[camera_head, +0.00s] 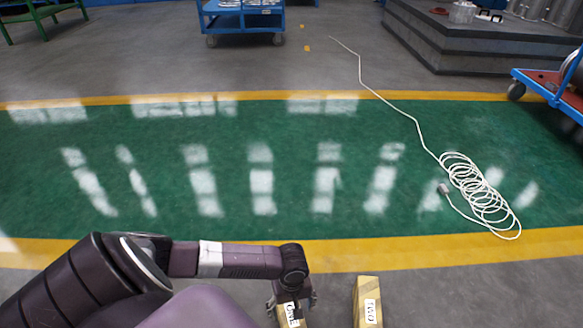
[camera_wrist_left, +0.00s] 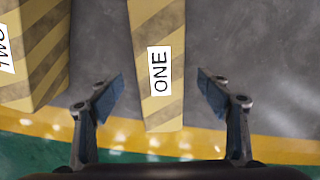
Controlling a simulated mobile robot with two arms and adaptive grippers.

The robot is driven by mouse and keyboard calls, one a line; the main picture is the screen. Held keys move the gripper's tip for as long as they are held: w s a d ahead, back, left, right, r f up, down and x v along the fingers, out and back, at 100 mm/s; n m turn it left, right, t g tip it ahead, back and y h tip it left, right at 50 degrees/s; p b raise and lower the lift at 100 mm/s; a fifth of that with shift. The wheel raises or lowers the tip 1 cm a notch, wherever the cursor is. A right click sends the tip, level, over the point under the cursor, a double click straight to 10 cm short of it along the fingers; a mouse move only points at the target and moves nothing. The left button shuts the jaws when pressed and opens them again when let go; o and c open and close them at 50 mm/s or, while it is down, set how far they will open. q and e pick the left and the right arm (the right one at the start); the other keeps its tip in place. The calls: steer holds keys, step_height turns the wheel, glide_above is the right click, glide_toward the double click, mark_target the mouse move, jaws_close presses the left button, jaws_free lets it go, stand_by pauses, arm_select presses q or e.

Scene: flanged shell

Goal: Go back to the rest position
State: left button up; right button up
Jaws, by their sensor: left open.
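My left gripper (camera_head: 292,303) is at the bottom middle of the head view, pointing down at a striped block labelled ONE (camera_head: 290,316). In the left wrist view my left gripper (camera_wrist_left: 160,98) is open, with one finger on either side of the block ONE (camera_wrist_left: 160,35) and gaps between fingers and block. The block looks yellow and dark striped with a white label. A similar striped block (camera_head: 367,300) labelled TWO stands to its right in the head view and shows at the upper left of the wrist view (camera_wrist_left: 38,50). My right gripper is not in view.
A coiled white cable (camera_head: 480,195) lies on the green floor (camera_head: 230,170) at the right. A blue cart (camera_head: 243,20) stands at the back, a blue and red trolley (camera_head: 550,90) at the right, and a dark stepped platform (camera_head: 460,45) at the upper right. The middle floor is clear.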

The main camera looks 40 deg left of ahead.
arm_select(q)
steer(key=shift+r, duration=0.8)
